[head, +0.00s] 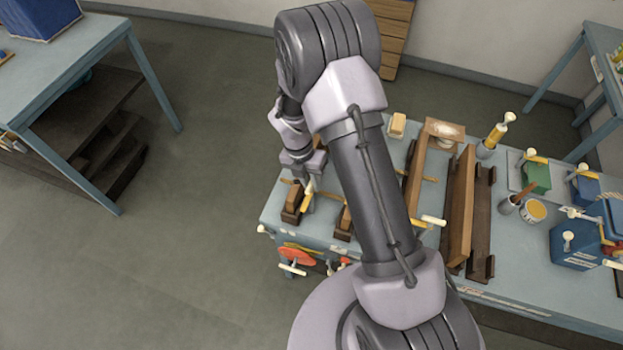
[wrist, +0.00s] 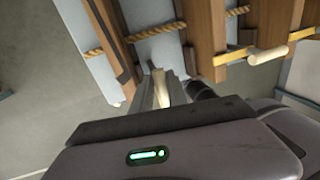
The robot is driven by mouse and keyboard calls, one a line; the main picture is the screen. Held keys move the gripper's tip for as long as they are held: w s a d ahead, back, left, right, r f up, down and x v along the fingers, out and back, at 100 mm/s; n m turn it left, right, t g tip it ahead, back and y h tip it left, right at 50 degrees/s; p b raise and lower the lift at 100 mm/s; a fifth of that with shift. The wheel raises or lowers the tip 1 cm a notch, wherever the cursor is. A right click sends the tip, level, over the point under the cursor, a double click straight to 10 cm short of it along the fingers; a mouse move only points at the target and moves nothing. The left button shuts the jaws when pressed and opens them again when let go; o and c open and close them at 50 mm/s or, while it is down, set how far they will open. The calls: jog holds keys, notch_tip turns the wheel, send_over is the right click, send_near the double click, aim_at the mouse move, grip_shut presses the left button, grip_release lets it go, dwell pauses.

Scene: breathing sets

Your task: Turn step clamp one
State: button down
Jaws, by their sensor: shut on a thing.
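A brown wooden step clamp (head: 291,207) stands at the left end of the blue-grey bench, with a cream-yellow handle (head: 307,195) at its right side. My gripper (head: 308,181) reaches down over this handle. In the wrist view my gripper (wrist: 162,92) is shut on a pale handle (wrist: 160,84), with the fingers on both sides of it. A second, similar clamp (head: 345,221) stands just to the right, partly hidden by my arm. I cannot read which clamp is number one.
Long wooden boards (head: 461,205) lie across the bench middle. A paint pot (head: 535,211), a blue box (head: 574,247) and a green block (head: 537,177) crowd its right side. An orange disc (head: 296,256) is at the front edge. The floor to the left is clear.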

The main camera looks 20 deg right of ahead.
jog(key=shift+n, duration=0.3)
jog(key=c, duration=1.3)
grip_release()
jog(key=shift+r, duration=0.1)
jog(key=a+r, duration=0.1)
jog(key=r, duration=0.4)
jog(key=w+a+r+p, duration=0.1)
jog(key=r, duration=0.5)
jog(key=w+r+p, duration=0.1)
jog(key=r, duration=0.5)
jog(key=shift+a, duration=0.4)
jog(key=shift+f+b, duration=0.1)
jog(key=shift+b, duration=0.2)
